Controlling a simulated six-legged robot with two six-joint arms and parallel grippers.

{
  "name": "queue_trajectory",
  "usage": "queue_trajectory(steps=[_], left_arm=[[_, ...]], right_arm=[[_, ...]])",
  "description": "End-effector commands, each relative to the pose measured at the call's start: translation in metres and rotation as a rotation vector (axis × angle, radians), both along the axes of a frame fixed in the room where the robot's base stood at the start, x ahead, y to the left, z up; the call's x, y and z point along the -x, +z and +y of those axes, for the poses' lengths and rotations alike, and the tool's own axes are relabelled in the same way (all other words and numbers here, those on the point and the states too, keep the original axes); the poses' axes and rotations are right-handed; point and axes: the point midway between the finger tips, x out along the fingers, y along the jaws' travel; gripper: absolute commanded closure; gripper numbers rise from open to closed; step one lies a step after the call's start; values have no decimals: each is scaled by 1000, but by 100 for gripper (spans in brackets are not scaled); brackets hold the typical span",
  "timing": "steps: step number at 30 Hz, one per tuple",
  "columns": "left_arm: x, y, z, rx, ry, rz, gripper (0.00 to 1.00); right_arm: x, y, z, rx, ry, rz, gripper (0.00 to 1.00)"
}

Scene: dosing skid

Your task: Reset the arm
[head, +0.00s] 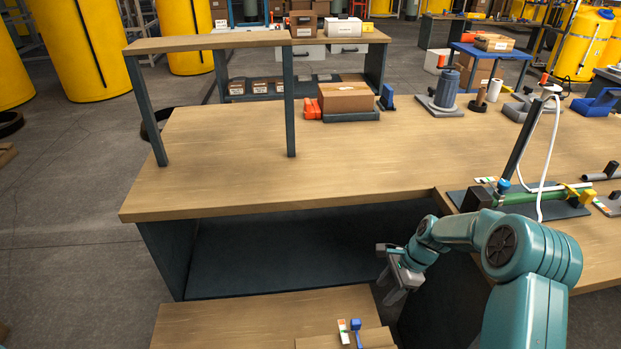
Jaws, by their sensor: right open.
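My right arm comes in from the lower right. Its right gripper (392,285) is open and empty, pointing down. It hangs in front of the wooden workbench (230,185), below the level of its top and above the right end of the low wooden surface (220,322). I cannot tell that it touches anything. My left arm and left gripper are not in view.
A cardboard box (345,340) stands on the low surface. A green dosing assembly (530,196) with a white hose sits on the bench at right. A wooden shelf (205,41) stands at back left. The bench's left middle is clear.

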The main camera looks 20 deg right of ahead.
Motion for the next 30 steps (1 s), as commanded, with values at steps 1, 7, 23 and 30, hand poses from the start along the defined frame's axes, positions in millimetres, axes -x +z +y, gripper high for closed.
queue_trajectory(steps=[1, 7, 23, 30], left_arm=[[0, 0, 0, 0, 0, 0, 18], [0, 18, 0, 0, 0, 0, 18], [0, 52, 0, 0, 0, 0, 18], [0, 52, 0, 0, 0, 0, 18]], right_arm=[[0, 0, 0, 0, 0, 0, 51], [-3, 9, 57, -37, 114, 32, 51], [217, -53, 259, 17, 1346, -372, 51], [194, -54, 255, 137, 1522, -541, 51]])
